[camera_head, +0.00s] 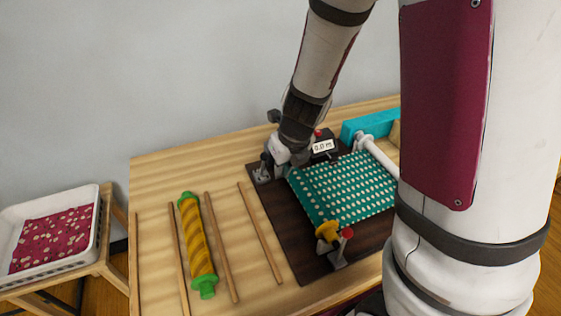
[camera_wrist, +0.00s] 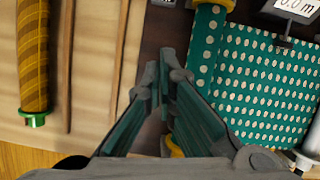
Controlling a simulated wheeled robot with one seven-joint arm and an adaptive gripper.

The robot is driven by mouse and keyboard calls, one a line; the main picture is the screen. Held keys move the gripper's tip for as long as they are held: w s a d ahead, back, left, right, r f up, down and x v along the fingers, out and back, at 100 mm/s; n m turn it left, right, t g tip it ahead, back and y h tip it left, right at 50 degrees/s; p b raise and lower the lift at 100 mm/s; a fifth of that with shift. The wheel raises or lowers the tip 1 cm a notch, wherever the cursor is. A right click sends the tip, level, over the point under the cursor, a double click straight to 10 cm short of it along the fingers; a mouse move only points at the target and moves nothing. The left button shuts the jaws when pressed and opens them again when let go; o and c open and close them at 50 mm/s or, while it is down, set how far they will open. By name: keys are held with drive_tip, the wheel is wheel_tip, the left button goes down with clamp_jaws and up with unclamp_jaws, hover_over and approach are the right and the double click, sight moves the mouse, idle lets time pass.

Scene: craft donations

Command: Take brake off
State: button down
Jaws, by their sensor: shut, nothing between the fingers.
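A red-knobbed lever (camera_head: 347,234) stands on a grey bracket (camera_head: 338,258) at the near edge of the dark board, beside a yellow part (camera_head: 327,232). Another small red knob (camera_head: 318,133) shows by the display box at the far side. I cannot tell for certain which is the brake. My gripper (camera_head: 277,156) is at the far left of the board, by a grey bracket (camera_head: 262,172). In the wrist view my gripper (camera_wrist: 164,78) is shut and empty, its fingers over the dark board next to the teal dotted roll (camera_wrist: 208,40). The fingers hide part of the roll.
A display box (camera_head: 322,146) reads 0.0 m. A white roller (camera_head: 376,156) is at right. A yellow-brown roll with green ends (camera_head: 197,245) and several wooden sticks lie left. A white tray (camera_head: 88,232) stands further left.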

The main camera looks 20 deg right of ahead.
drive_tip(key=w+f, duration=0.3)
drive_tip(key=w, duration=0.2)
drive_tip(key=shift+a+b, duration=0.4)
drive_tip(key=shift+b, duration=0.05)
drive_tip(key=shift+w+r+p, duration=0.15)
drive_tip(key=shift+w+p, duration=0.05)
drive_tip(key=shift+p, duration=0.5)
drive_tip(key=shift+w+r+g+p, duration=0.1)
drive_tip(key=shift+w+g+p, duration=0.2)
drive_tip(key=shift+p, duration=0.1)
